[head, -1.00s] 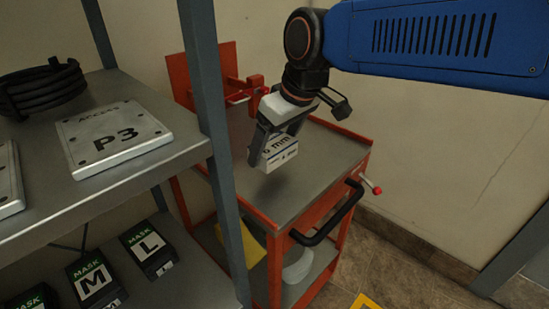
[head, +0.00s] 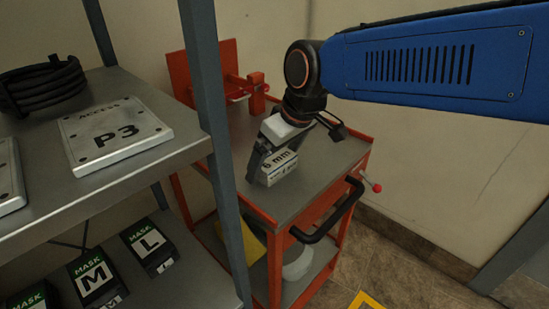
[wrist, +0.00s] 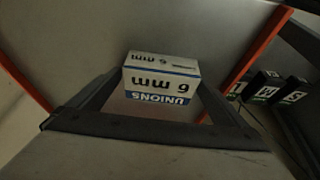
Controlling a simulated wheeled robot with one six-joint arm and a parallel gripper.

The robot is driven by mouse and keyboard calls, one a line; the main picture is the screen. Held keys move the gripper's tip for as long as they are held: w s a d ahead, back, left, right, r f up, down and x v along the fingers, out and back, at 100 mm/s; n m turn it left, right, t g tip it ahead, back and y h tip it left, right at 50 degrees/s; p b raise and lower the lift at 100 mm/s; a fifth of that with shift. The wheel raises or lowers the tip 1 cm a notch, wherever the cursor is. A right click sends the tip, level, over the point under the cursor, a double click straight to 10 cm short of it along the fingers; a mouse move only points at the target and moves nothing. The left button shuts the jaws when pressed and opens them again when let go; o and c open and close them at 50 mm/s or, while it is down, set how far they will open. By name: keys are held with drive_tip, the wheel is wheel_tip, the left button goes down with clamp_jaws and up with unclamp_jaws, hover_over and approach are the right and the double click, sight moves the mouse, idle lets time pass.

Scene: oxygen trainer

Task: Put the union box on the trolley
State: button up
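The union box (head: 281,168) is a small white carton with a blue band and "6 mm" on it. My gripper (head: 271,165) is shut on it, one finger on each side, over the trolley's grey top. In the wrist view, the box (wrist: 160,78) sits between the fingertips with its label upside down. The trolley (head: 318,181) is red with a grey top, a black handle and a lower shelf. The box is low over the top near its left side; I cannot tell whether its underside touches.
A grey shelf rack (head: 222,150) stands at the left, its post close to the trolley. It holds a P3 plate (head: 113,135), a black hose coil (head: 42,88) and mask boxes (head: 148,246). A red bracket (head: 256,92) rises at the trolley's back. The top's right side is clear.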

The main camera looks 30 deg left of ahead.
drive_tip(key=v, duration=1.2)
drive_tip(key=shift+r, duration=0.2)
drive_tip(key=w+d+f+m+t, duration=0.1)
drive_tip(key=w+d+f+m, duration=0.1)
drive_tip(key=d, duration=0.7)
drive_tip(key=w+d+f+m+t+h, duration=0.1)
drive_tip(key=w+d+f+m, duration=0.15)
drive_tip(key=d, duration=0.65)
drive_tip(key=w+d+f+m, duration=0.1)
drive_tip(key=d+m, duration=0.1)
drive_tip(key=d, duration=0.7)
drive_tip(key=s+d+f+m+h, duration=0.1)
drive_tip(key=s+d+f+m, duration=0.3)
drive_tip(key=d, duration=0.7)
drive_tip(key=s+d+f+m+t+h, duration=0.1)
drive_tip(key=s+d+f+m+h, duration=0.1)
drive_tip(key=s+d+f+m, duration=0.2)
drive_tip(key=s+d+f, duration=0.3)
drive_tip(key=d+f, duration=0.2)
drive_tip(key=d, duration=0.2)
drive_tip(key=shift+s+d+f+t, duration=0.2)
drive_tip(key=shift+d+f+t, duration=0.1)
drive_tip(key=shift+d+f, duration=0.05)
